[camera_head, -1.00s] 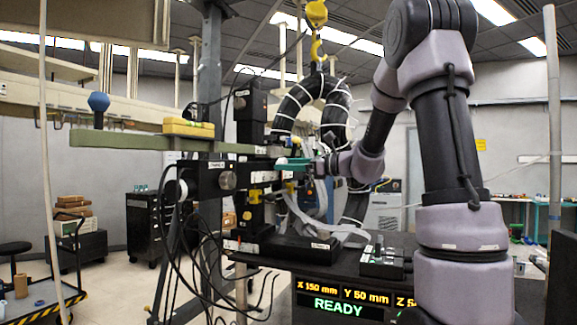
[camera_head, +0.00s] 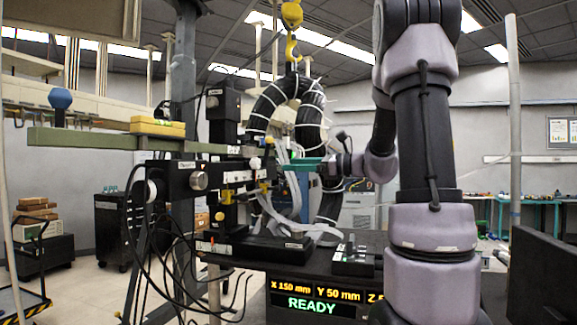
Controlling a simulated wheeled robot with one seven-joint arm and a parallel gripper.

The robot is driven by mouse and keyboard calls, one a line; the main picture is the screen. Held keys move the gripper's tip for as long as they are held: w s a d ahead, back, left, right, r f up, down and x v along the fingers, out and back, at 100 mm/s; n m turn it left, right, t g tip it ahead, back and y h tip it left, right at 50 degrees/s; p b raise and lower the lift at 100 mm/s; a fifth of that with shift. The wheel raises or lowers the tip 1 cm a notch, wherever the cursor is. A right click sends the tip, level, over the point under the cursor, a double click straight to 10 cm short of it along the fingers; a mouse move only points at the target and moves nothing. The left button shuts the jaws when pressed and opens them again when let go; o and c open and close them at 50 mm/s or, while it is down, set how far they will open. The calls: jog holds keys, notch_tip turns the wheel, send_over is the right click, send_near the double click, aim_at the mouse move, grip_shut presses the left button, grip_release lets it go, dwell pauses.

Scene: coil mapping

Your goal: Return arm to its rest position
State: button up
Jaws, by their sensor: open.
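My arm rises at the right of the head view, and its forearm runs down behind the upright column to the wrist. My gripper (camera_head: 328,168) is small at mid-height in the centre, just right of a green part (camera_head: 304,164) on the black stage assembly (camera_head: 239,178). The gripper is open. Its fingers are small and partly blend with the dark gear, so I cannot tell whether they touch the green part. A display (camera_head: 310,303) on the bench front reads X 150 mm, Y 50 mm and READY.
Black ribbed hoses (camera_head: 312,110) loop behind the gripper under a yellow hook (camera_head: 292,48). A long green beam (camera_head: 84,140) bears a yellow level (camera_head: 157,127). Loose cables hang at the left. A small black box (camera_head: 351,258) sits on the bench, and a dark panel (camera_head: 545,275) stands at the right.

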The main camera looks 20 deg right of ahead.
dwell(0.3)
jog(key=s+a+f+n+g+h, duration=0.2)
jog(key=s+a+f+n+g, duration=0.15)
jog(key=s, duration=0.35)
jog(key=s+a+f+n+g+h, duration=0.2)
jog(key=s+a+n, duration=0.3)
jog(key=s, duration=0.1)
jog(key=s+d+f+n+t+h, duration=0.1)
jog(key=s+d+n+h, duration=0.1)
jog(key=s+n+h, duration=0.2)
jog(key=s+d+f+n+t+h, duration=0.1)
jog(key=s+d+f+n+h, duration=0.1)
jog(key=s+d+n+h, duration=0.1)
jog(key=s+n+h, duration=0.1)
jog(key=s+n, duration=0.1)
jog(key=s, duration=0.1)
jog(key=shift+s+f+n+h, duration=0.25)
jog(key=shift+f+n+h, duration=0.05)
jog(key=shift+n, duration=0.05)
